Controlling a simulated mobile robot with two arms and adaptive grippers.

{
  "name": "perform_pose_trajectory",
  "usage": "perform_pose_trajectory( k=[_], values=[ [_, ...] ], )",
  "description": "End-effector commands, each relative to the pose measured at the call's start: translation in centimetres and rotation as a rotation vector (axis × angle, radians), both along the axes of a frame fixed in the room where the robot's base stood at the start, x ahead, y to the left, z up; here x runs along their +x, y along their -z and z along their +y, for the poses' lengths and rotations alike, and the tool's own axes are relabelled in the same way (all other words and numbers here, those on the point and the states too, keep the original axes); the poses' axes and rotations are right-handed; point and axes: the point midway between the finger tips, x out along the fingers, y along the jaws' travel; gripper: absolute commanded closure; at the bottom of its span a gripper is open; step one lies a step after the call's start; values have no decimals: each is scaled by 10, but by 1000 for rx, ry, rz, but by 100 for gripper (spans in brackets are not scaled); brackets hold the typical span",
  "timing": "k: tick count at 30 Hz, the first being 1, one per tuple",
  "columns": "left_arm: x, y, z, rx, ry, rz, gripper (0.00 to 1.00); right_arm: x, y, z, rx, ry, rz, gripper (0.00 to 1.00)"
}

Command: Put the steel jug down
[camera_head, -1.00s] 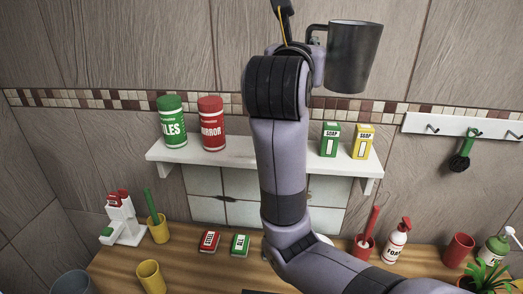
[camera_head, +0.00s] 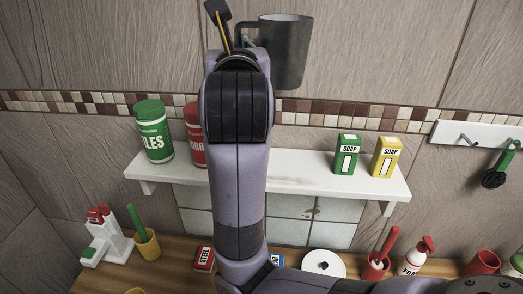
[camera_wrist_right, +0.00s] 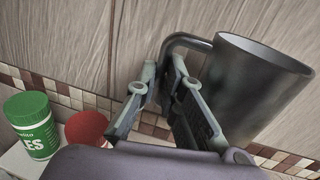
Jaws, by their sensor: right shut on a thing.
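The steel jug (camera_head: 288,52) is a dark grey metal mug-like vessel, held upright in the air above the white shelf (camera_head: 285,178), in front of the tiled wall. My right gripper (camera_head: 245,40) is shut on its handle, at the jug's left side. The wrist view shows the finger pads (camera_wrist_right: 165,92) at the curved handle, with the jug (camera_wrist_right: 250,95) to their right. My right arm hides part of the gripper and the shelf's left-middle part. My left gripper is not in view.
A green can (camera_head: 153,135) and a partly hidden red can (camera_head: 195,135) stand on the shelf's left. Green (camera_head: 347,155) and yellow (camera_head: 386,157) soap boxes stand on its right. Bare shelf lies between my arm and the green box. A hook rail (camera_head: 480,138) hangs at right.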

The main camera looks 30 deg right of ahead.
Motion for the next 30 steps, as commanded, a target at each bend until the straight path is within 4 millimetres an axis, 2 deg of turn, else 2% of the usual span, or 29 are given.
perform_pose_trajectory(
  k=[5, 18, 24, 30],
  values=[
    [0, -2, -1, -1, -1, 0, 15, 1, 12, 1, -2, -3, 2, 100],
    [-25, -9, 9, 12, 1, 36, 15, 0, 105, 1, -6, -2, 8, 100],
    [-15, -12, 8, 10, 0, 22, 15, -1, 145, 1, -5, -4, 5, 100],
    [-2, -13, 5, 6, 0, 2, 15, -1, 163, 1, -2, -3, 0, 100]
  ],
)
